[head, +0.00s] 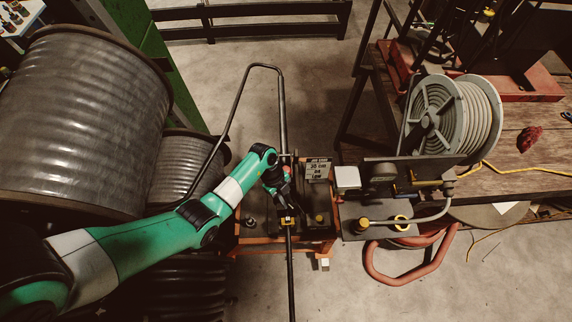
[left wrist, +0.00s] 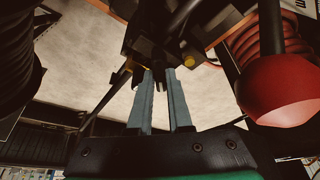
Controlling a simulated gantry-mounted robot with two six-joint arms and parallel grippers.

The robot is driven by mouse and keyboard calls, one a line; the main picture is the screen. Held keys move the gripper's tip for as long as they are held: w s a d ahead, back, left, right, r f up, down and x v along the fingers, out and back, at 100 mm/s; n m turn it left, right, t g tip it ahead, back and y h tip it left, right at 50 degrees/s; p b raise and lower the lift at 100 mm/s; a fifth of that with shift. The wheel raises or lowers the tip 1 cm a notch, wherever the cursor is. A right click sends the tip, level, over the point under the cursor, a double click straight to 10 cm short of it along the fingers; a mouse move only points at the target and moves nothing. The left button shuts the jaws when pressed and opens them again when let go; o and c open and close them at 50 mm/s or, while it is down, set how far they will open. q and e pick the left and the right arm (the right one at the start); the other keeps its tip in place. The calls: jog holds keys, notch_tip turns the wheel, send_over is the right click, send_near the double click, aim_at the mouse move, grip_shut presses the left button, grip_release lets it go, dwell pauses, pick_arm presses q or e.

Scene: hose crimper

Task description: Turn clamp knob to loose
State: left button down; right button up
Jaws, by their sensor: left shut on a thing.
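My left gripper (head: 289,207) reaches down from the left to the crimper machine (head: 250,222) in the middle of the head view. In the left wrist view, the two grey fingers of my left gripper (left wrist: 158,78) have a small dark part between their tips, which I take for the clamp knob (left wrist: 159,84). The knob is mostly hidden and its turned position cannot be read. A red ball handle (left wrist: 285,92) stands close by on the right in the left wrist view. My right gripper is in neither view.
A yellow-topped button (head: 319,218) is right of the gripper. A hose reel (head: 455,115) sits on the wooden bench (head: 520,160) at right. Large spools (head: 80,120) fill the left.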

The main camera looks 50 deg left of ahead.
pick_arm(q)
jog(key=n+p, duration=0.2)
jog(key=p, duration=0.1)
jog(key=n+t+p, duration=0.1)
jog(key=n+p, duration=0.1)
jog(key=n+t+y+p, duration=0.1)
jog(key=n+p, duration=0.1)
jog(key=p, duration=0.1)
jog(key=shift+s+d+r+p, duration=0.1)
jog(key=shift+s+r+p, duration=0.15)
jog(key=shift+r+p, duration=0.1)
jog(key=shift+f+n+t+y+p, duration=0.15)
jog(key=shift+n+t+y+p, duration=0.1)
jog(key=shift+n+p, duration=0.5)
jog(key=shift+f+n+t+y+p, duration=0.2)
jog(key=shift+n+p, duration=0.3)
jog(key=shift+n, duration=0.35)
jog(key=c, duration=0.8)
grip_release()
jog(key=shift+c, duration=0.2)
